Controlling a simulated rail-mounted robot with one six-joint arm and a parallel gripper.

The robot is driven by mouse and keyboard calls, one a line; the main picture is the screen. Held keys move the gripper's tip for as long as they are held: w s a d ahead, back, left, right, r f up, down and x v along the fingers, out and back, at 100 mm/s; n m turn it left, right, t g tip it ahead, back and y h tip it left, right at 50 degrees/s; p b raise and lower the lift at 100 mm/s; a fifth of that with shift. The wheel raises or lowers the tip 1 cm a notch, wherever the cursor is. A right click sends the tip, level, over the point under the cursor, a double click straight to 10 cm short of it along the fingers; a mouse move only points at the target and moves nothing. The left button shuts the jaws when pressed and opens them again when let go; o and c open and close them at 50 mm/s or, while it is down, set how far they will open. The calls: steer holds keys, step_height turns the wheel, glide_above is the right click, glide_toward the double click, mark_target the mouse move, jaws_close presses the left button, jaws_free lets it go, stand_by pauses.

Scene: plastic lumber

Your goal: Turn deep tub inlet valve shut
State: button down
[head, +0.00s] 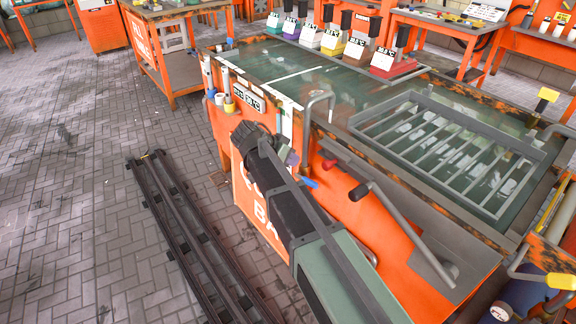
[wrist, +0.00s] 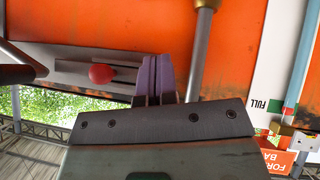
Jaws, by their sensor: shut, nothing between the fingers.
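The orange tub bench (head: 350,215) fills the middle of the head view, with two water-filled basins in its top. A bent grey pipe (head: 306,120) runs down its front and a small blue piece (head: 310,182) shows near its lower end; I cannot tell whether this is the inlet valve's handle. My gripper (head: 290,158) is at the bench front, left of that pipe. In the wrist view its purple fingers (wrist: 155,76) are shut and empty, between a red knob (wrist: 101,74) on a slotted grey plate and a grey pipe (wrist: 203,50).
A grey rack (head: 445,150) lies over the right basin. A grey crank lever (head: 405,230) sticks out of the front, right of the red knob (head: 328,164). Dark rails (head: 185,230) run along the floor at left. Paved floor (head: 70,180) beyond is clear.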

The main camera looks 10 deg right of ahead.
steer(key=b, duration=0.4)
glide_above(305, 177)
steer(key=s, duration=0.2)
step_height(305, 177, down, 5)
steer(key=f+b, duration=0.2)
steer(key=s+f, duration=0.1)
steer(key=shift+a+b, duration=0.3)
steer(key=shift+b, duration=0.1)
